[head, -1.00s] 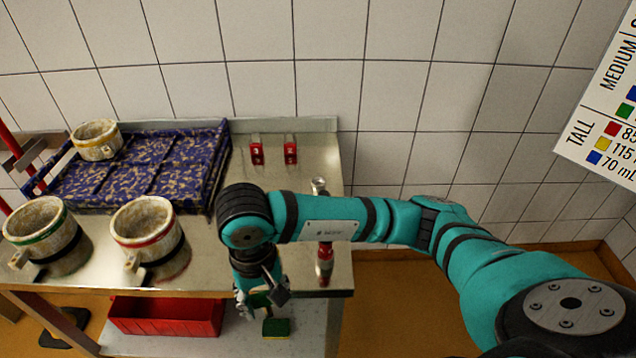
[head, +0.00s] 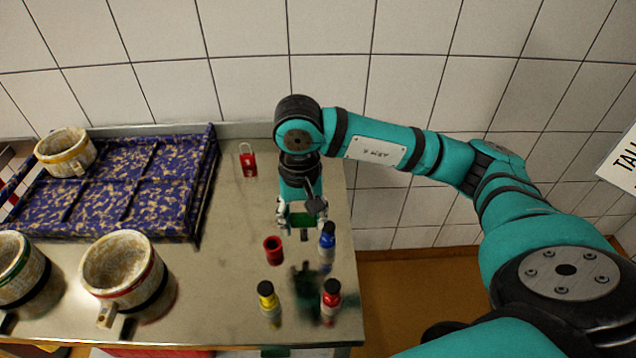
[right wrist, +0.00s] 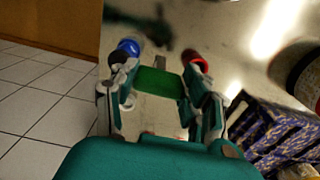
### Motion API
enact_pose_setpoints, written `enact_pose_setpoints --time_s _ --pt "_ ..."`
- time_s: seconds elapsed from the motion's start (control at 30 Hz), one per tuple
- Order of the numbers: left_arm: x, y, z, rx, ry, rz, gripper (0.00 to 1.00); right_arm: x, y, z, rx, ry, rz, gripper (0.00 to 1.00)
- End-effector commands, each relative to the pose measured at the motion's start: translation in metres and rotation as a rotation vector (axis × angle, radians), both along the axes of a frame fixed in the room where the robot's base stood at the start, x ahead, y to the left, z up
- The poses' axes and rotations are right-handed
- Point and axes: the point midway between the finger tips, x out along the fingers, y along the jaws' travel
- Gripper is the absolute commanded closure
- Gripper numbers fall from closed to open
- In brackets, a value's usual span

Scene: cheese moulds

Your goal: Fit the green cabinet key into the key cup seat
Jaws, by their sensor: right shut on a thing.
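My right gripper (head: 301,222) is shut on the green key (head: 302,219), above the right part of the steel table. In the right wrist view the key shows as a green block (right wrist: 158,82) between the two fingers (right wrist: 160,95). A small open red cup (head: 273,251) stands on the table just in front and to the left of the gripper; it may be the key cup seat, but I cannot tell for sure. It also shows in the right wrist view (right wrist: 197,63), beyond the right finger. The key appears apart from it. My left gripper is out of view.
A blue patterned tray (head: 120,190) and cheese moulds (head: 120,272) fill the left.

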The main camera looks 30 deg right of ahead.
Motion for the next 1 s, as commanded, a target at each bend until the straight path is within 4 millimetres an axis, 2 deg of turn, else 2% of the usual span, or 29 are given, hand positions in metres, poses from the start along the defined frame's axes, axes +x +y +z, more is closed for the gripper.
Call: enact_pose_setpoints --time_s 0.23,0.37,0.53,0.73,1.0 --pt "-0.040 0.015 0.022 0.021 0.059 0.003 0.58 0.045 -0.049 -0.002 -0.001 0.003 -0.009 0.85" --pt "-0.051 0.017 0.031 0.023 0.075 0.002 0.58 0.069 -0.073 -0.005 0.000 0.001 -0.007 0.85" --pt "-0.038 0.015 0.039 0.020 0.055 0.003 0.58 0.091 -0.095 -0.010 0.001 -0.001 -0.003 0.85" --pt "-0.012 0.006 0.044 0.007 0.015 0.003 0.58 0.097 -0.103 -0.016 0.000 0.001 0.000 0.85" --pt "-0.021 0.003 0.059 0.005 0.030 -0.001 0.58 0.096 -0.103 -0.047 0.000 0.001 -0.001 0.85"
